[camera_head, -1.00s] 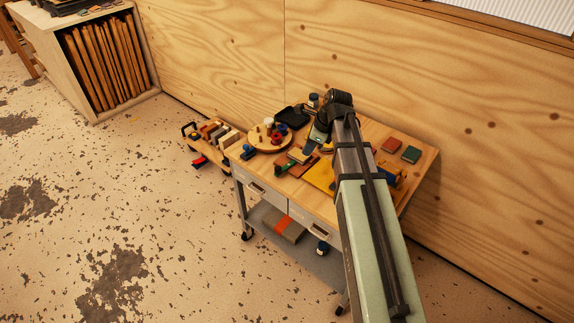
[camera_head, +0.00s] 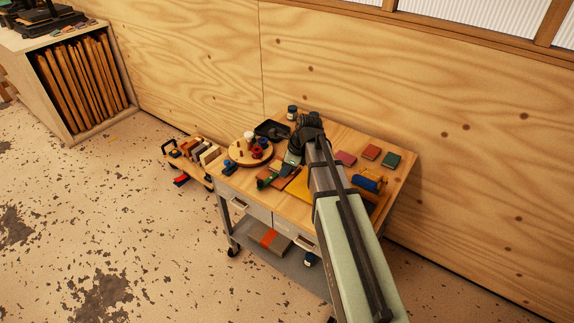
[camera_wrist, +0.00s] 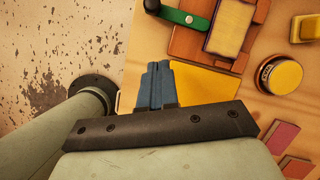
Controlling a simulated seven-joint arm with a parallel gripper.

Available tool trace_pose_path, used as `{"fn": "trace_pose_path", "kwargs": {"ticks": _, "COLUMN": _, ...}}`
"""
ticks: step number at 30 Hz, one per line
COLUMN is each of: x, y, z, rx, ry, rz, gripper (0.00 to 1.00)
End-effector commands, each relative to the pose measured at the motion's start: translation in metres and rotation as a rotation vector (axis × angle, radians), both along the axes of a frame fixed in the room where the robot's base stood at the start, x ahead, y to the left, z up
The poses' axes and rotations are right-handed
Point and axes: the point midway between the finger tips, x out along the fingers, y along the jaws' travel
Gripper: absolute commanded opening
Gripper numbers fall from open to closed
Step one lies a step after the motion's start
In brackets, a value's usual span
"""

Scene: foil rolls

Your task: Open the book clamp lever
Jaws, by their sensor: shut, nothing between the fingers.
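The book clamp is a brown wooden press with a tan block on it; it shows in the wrist view (camera_wrist: 201,40) at the top. Its green lever (camera_wrist: 186,17) with a black knob lies across the clamp's left end, and the knob reaches past the clamp's edge. In the head view the green lever (camera_head: 265,181) is small, at the cart's front edge, left of my arm. My gripper (camera_wrist: 159,66) has its blue fingers shut together with nothing between them. In the wrist view they are below the lever, apart from it, over the yellow mat's left edge. In the head view my arm hides part of the clamp area.
A yellow-lidded jar (camera_wrist: 279,75) stands right of the clamp. Dark red books (camera_head: 346,158) and a green book (camera_head: 392,160) lie at the cart's back right. A blue-yellow thing (camera_head: 369,181) is right of my arm. A round wooden stand (camera_head: 250,153) holds foil rolls and other pieces.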

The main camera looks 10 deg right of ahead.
Motion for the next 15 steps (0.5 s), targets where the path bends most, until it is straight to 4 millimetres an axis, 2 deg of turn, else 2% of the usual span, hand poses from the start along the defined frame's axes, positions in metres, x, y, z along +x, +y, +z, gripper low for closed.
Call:
{"fn": "trace_pose_path", "kwargs": {"ticks": 10, "x": 0.007, "y": 0.017, "z": -0.049, "rx": 0.0, "ry": 0.002, "rz": 0.001, "gripper": 0.0}}
{"fn": "trace_pose_path", "kwargs": {"ticks": 15, "x": 0.016, "y": 0.038, "z": -0.05, "rx": 0.0, "ry": -0.001, "rz": 0.002, "gripper": 0.0}}
